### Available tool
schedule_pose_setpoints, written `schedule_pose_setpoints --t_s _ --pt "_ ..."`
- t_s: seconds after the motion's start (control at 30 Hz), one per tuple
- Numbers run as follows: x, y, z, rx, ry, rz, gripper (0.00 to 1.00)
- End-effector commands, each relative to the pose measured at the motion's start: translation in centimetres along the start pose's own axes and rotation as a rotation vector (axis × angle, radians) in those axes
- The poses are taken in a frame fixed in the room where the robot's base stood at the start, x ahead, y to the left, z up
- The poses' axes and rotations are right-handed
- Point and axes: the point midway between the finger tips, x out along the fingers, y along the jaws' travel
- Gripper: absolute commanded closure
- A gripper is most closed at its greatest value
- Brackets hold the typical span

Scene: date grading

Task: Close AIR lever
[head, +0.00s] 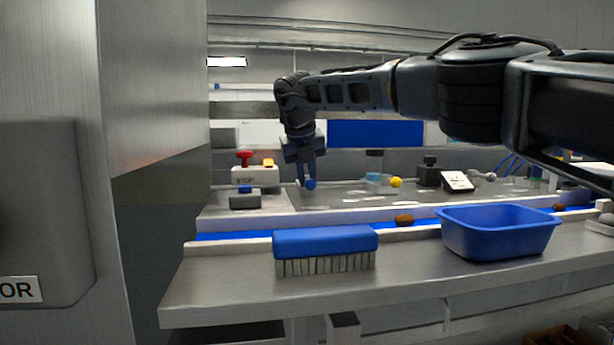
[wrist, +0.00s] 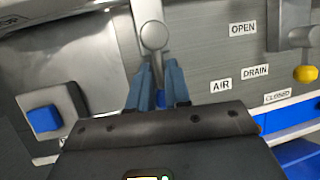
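The AIR lever has a round grey pivot (wrist: 153,36) at the top of the wrist view, and its blue knob (wrist: 160,98) shows between my two fingers. In the head view the blue knob (head: 311,184) sits at the fingertips of my gripper (head: 306,178). My gripper (wrist: 158,80) has its fingers apart, one on each side of the lever. I cannot tell whether they press on it, and they hide part of the knob. The AIR label (wrist: 221,85) is to the right, with the OPEN label (wrist: 243,29) above and the CLOSED label (wrist: 278,96) lower right.
The DRAIN lever's yellow knob (wrist: 305,73) is at the right of the wrist view. A blue square button (wrist: 44,118) is at the left. In the head view a blue brush (head: 325,242) and a blue tub (head: 497,232) stand on the front bench.

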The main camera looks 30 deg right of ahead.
Motion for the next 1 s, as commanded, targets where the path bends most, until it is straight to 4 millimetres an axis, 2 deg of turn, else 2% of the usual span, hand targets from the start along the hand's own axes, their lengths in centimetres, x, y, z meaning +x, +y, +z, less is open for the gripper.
schedule_pose_setpoints --t_s 0.03,0.2,0.47,0.57,0.8,1.0 --pt "0.0 0.0 0.0 -0.001 0.0 0.0 0.77" --pt "0.0 0.0 0.0 -0.001 0.0 0.0 0.62" --pt "-0.2 0.0 0.0 -0.002 -0.001 0.0 0.62" --pt "-1.1 0.0 0.1 -0.002 -0.003 0.0 0.62" --pt "-4.9 0.1 0.0 -0.001 -0.004 0.001 0.62" --pt "-7.2 0.1 0.0 -0.002 -0.002 0.0 0.62"
